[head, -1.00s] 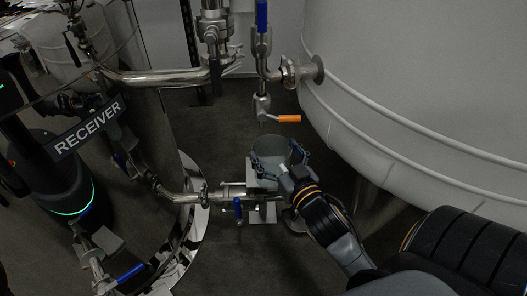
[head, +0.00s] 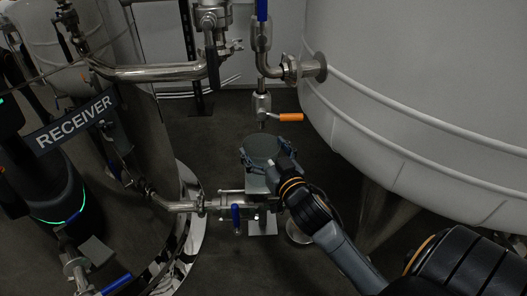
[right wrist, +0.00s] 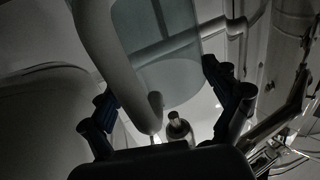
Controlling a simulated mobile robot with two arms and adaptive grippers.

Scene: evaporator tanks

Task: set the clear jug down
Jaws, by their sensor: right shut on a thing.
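The clear jug (head: 263,146) is a grey, see-through vessel in the head view, below the small valve with the orange handle. My right gripper (head: 267,158) is shut on it, with a finger on each side. The jug appears upright. Its base is mostly hidden by the gripper, and I cannot tell whether it touches anything below. In the dark right wrist view, the jug's clear wall (right wrist: 165,60) shows between the two fingers of my right gripper (right wrist: 168,112). My left gripper is not in view.
The orange valve handle (head: 290,117) and its pipe hang just above the jug. A large pale tank (head: 420,90) stands to the right. The shiny RECEIVER tank (head: 105,150) is on the left. A pipe with a blue handle (head: 235,217) runs low in front. Dark floor (head: 205,135) is free behind.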

